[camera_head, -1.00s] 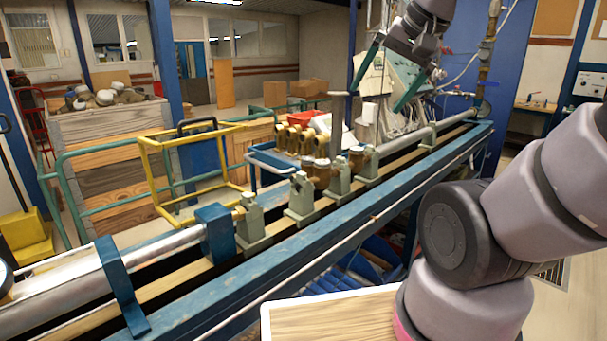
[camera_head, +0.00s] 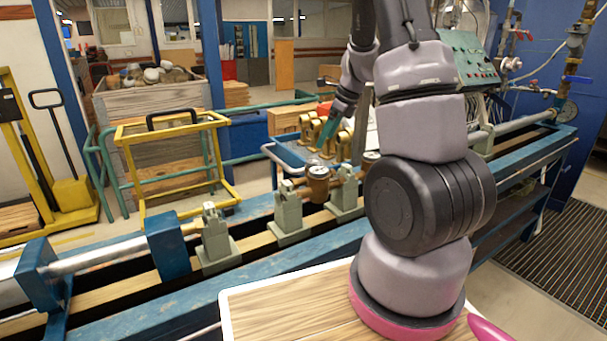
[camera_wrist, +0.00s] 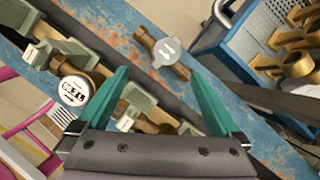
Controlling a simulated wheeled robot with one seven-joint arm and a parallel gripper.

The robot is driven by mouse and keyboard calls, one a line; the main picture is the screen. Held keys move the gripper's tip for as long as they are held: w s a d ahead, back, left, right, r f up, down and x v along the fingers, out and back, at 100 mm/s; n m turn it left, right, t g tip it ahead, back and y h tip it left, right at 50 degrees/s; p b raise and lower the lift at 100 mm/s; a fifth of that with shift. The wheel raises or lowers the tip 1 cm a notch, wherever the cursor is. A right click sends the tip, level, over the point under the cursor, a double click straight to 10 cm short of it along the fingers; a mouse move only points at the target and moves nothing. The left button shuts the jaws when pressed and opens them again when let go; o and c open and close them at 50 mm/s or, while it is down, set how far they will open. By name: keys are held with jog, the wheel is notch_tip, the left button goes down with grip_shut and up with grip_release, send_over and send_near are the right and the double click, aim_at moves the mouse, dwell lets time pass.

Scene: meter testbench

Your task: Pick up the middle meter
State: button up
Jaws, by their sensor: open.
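In the wrist view, a meter with a round white dial (camera_wrist: 74,90) sits among green supports, left of my left finger. Another brass meter with a pale angular face (camera_wrist: 168,50) lies beyond my fingertips, over the worn blue beam. In the head view, a brownish meter (camera_head: 318,184) stands between green supports on the bench, and another (camera_head: 370,159) is partly hidden by my arm. My gripper (camera_head: 326,132) is above and behind the bench row. I cannot tell which meter is the middle one.
A blue cart (camera_wrist: 236,68) with several brass parts stands beyond the bench, close to my right finger. Green clamp supports (camera_head: 290,213) line the bench rail. A yellow frame (camera_head: 172,130) and wooden crate (camera_head: 150,115) stand at the back left.

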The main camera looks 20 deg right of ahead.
aim_at(314, 161)
jog(key=x, duration=0.6)
jog(key=shift+w+d+f, duration=0.25)
jog(key=shift+w, duration=0.1)
jog(key=shift+w+x, duration=0.15)
jog(key=shift+x, duration=1.15)
jog(key=shift+w+x, duration=0.15)
jog(key=shift+x, duration=1.15)
jog(key=shift+r, duration=0.15)
grip_shut()
